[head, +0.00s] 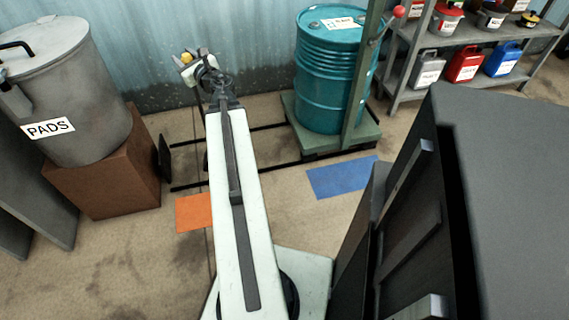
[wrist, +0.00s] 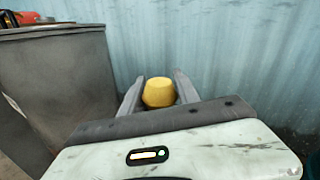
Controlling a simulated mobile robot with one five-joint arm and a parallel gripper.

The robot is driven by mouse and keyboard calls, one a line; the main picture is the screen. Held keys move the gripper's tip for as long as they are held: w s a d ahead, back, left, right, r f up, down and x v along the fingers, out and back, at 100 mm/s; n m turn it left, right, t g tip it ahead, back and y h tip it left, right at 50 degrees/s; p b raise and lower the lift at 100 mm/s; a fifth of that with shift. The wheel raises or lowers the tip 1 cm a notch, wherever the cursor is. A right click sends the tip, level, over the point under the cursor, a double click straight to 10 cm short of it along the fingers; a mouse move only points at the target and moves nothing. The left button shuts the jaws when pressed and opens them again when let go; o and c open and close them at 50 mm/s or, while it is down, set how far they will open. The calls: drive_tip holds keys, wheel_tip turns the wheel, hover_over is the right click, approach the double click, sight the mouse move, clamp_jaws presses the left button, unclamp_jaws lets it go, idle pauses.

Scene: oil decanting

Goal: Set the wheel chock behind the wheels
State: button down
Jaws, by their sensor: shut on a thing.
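My gripper (head: 187,62) is held out near the corrugated wall in the head view, shut on a small yellow thing (head: 186,57). In the wrist view this yellow thing (wrist: 158,92) is a rounded block between the two grey fingers (wrist: 158,82); I cannot tell whether it is the wheel chock. A teal drum (head: 325,85) stands upright on a low green platform (head: 345,140) with a green post, to the right of my gripper and apart from it. Dark rails (head: 262,163) run left from under the platform. The wheels are not clearly visible.
A grey bin labelled PADS (head: 75,100) stands on a brown box (head: 115,180) at the left. A thin black piece (head: 164,157) stands by the box. Orange (head: 195,212) and blue (head: 342,177) patches mark the floor. A shelf of cans (head: 440,85) stands at the back right.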

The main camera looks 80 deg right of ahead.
drive_tip(key=shift+s+d+f, duration=0.15)
drive_tip(key=shift+d+f, duration=0.05)
drive_tip(key=shift+d, duration=0.05)
drive_tip(key=s+d+f+m+g+h+b, duration=0.3)
drive_tip(key=s+f+m+g+b, duration=0.15)
drive_tip(key=s, duration=0.25)
drive_tip(key=s+d+f+m+g+h+b, duration=0.2)
drive_tip(key=s+d+f+m+g+b, duration=0.15)
drive_tip(key=s+g, duration=0.35)
drive_tip(key=s+d+f+m+g+h+b, duration=0.3)
drive_tip(key=s+d+m+g, duration=0.1)
drive_tip(key=s, duration=0.4)
drive_tip(key=s+a+f+m+g+y+b, duration=0.1)
drive_tip(key=s+m+g, duration=0.1)
drive_tip(key=s, duration=0.3)
drive_tip(key=s+a+f+m+g+y+b, duration=0.1)
drive_tip(key=s+f+m+g+b, duration=0.1)
drive_tip(key=s+g, duration=0.3)
drive_tip(key=shift+a+b, duration=0.3)
drive_tip(key=shift+a, duration=0.1)
drive_tip(key=shift+w+g, duration=0.1)
drive_tip(key=shift+g, duration=0.15)
